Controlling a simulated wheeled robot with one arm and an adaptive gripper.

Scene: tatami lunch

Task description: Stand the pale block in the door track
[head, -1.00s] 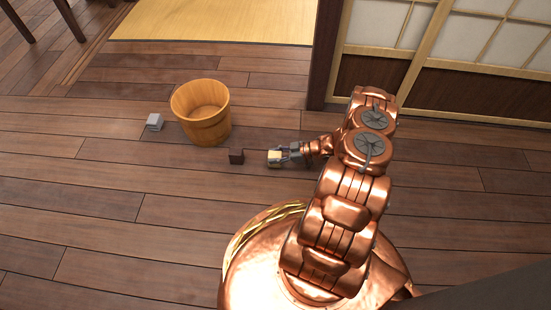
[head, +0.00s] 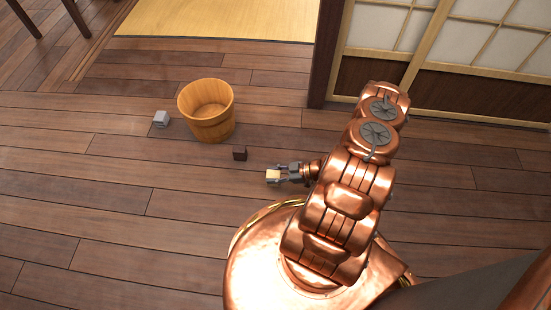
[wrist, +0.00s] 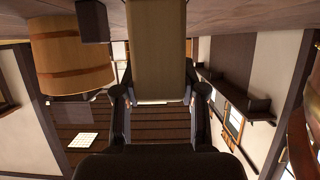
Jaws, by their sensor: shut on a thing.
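The pale block (head: 273,176) is between the fingers of my gripper (head: 275,177), which is shut on it. In the wrist view the block (wrist: 156,45) fills the top middle, with the dark fingers (wrist: 156,95) on both sides of it. In the head view the gripper points left, in front of the wooden bucket. Whether the block is clear of the floor is hard to tell. The door track (head: 480,115) runs along the foot of the sliding doors at the upper right. My arm hides part of the floor before it.
A wooden bucket (head: 207,108) stands on the floor, with a grey block (head: 161,118) to its left and a dark block (head: 240,153) between it and my gripper. Sliding doors (head: 460,60) and a dark post (head: 325,55) bound the back right. Plank floor lies clear at left.

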